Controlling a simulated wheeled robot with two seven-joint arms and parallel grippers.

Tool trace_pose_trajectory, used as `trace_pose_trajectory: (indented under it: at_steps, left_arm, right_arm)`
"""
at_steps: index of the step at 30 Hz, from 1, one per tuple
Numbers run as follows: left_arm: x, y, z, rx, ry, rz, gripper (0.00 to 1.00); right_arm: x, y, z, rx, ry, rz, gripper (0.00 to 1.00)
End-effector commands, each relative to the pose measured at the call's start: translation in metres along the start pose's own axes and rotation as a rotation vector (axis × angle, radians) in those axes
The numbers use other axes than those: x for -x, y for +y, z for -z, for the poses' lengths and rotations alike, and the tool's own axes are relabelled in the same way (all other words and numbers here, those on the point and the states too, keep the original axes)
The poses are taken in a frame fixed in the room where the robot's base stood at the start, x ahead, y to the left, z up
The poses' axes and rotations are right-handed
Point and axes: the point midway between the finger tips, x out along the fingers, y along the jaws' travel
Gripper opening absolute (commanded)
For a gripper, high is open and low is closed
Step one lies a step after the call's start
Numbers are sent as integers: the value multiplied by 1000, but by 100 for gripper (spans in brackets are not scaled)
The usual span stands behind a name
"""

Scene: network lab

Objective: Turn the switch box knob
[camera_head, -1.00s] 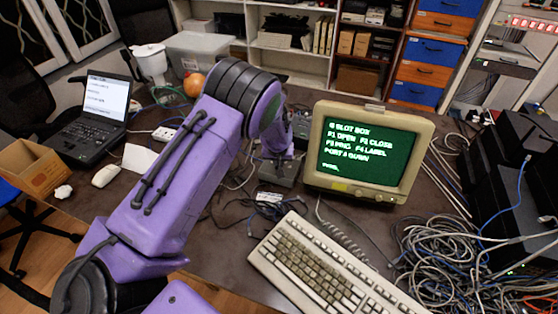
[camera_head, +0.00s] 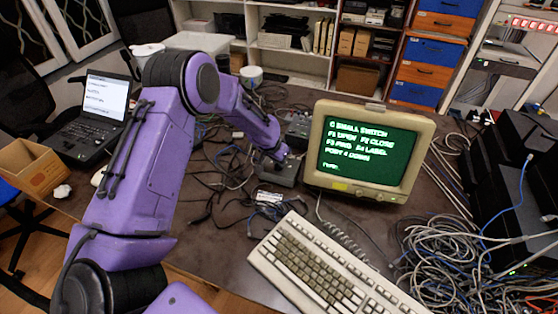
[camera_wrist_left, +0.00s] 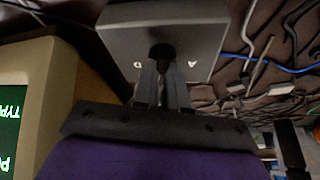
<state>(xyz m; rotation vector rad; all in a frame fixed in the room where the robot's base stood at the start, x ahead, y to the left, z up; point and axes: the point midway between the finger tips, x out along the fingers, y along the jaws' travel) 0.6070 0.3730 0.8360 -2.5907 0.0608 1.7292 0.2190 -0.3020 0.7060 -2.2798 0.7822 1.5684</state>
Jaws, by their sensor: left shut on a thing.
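The switch box (camera_head: 279,175) is a small dark grey box on the table, left of the monitor. In the left wrist view its grey face (camera_wrist_left: 196,37) fills the top middle, with small white marks on either side of a round black knob (camera_wrist_left: 162,50). My left gripper (camera_head: 282,160) reaches down to the box. In the left wrist view its two fingers (camera_wrist_left: 163,68) are shut on the knob and cover its lower part. My right gripper is not in view.
A beige monitor (camera_head: 366,150) with green screen stands close right of the box. A beige keyboard (camera_head: 325,268) lies in front. Loose cables (camera_head: 222,165) lie left of the box, and a large cable tangle (camera_head: 450,240) lies at right. A laptop (camera_head: 92,115) is at left.

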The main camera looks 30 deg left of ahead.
Motion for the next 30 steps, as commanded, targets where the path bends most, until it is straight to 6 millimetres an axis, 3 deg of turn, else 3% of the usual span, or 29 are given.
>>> trace_pose_trajectory:
  at_steps: [11, 12, 14, 23, 26, 30]
  left_arm:
    - [0, 0, -1, -4, -3, -2, 0]
    - [-1, 0, -1, -4, -3, -2, 22]
    - [0, 0, -1, -4, -3, -2, 38]
    - [2, 0, 0, -4, -1, -1, 38]
    - [14, 0, 1, -4, 1, -1, 38]
    - [46, 0, 1, -5, 3, -1, 38]
  right_arm:
    - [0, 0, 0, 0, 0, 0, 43]
    - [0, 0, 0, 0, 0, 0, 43]
    - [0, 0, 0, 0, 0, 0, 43]
    - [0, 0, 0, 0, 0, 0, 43]
    - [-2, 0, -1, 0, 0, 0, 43]
    - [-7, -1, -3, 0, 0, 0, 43]
